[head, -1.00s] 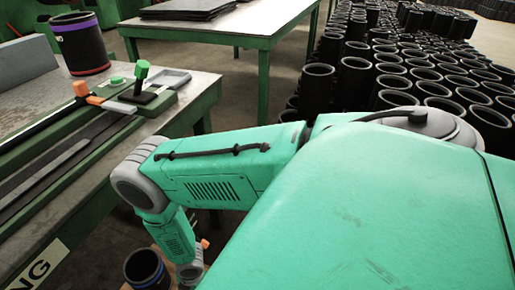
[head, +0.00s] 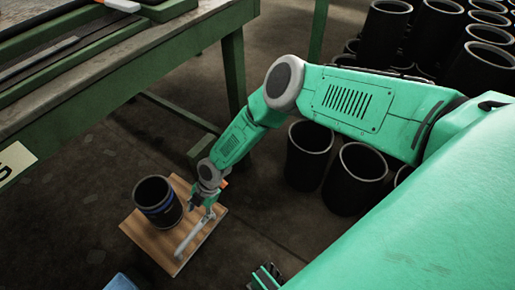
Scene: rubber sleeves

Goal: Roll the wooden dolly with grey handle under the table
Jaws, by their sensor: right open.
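The wooden dolly (head: 152,240) is a flat square board on the floor, to the right of and below the work table (head: 95,85). Its grey handle (head: 192,236) is a bar along the board's right part. My right gripper (head: 207,213) is open at the upper end of the grey handle. Whether its fingers touch or straddle the handle is too small to tell.
The table's green leg (head: 234,75) and low rail (head: 180,112) stand behind the dolly. Black sleeves (head: 307,153) stand on the floor to the right, with more at the upper right. A blue object (head: 121,282) shows at the bottom edge. Floor left of the dolly is clear.

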